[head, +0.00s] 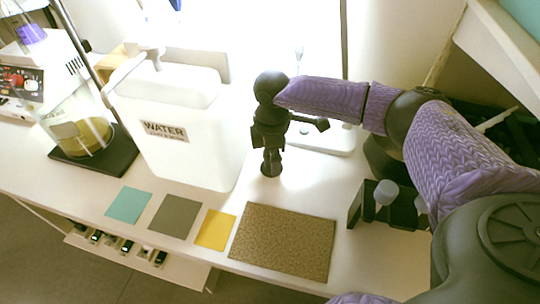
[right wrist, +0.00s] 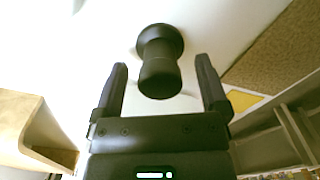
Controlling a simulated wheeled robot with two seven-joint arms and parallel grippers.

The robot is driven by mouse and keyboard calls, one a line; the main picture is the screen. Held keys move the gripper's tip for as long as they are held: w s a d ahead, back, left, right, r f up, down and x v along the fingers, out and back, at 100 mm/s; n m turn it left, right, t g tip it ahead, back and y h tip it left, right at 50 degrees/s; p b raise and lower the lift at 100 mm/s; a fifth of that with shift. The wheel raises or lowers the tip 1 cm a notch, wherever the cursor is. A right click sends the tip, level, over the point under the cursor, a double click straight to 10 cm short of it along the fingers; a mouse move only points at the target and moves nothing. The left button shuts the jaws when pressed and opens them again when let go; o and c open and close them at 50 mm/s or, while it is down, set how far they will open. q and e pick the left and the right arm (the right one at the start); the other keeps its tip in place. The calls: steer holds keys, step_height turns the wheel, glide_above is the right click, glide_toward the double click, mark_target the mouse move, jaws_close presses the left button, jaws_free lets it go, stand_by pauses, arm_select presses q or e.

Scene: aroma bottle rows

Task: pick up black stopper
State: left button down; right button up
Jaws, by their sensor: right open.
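The black stopper (head: 271,165) stands upright on the white table, directly under my right gripper (head: 270,146) in the head view. In the right wrist view the stopper (right wrist: 160,50) has a wide round end and a narrower cylindrical end. Its narrower end lies between the two fingers of my right gripper (right wrist: 161,64), with a visible gap on both sides. The right gripper is open and holds nothing. My left gripper is not in view.
A white container labelled WATER (head: 190,150) stands left of the right gripper. Teal (head: 128,205), grey (head: 174,216) and yellow (head: 216,230) squares and a brown mat (head: 283,243) lie along the front. A dark holder with a grey-topped piece (head: 384,192) stands at the right.

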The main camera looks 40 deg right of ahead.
steer(key=shift+r, duration=0.15)
steer(key=shift+c, duration=0.7)
steer(key=c, duration=1)
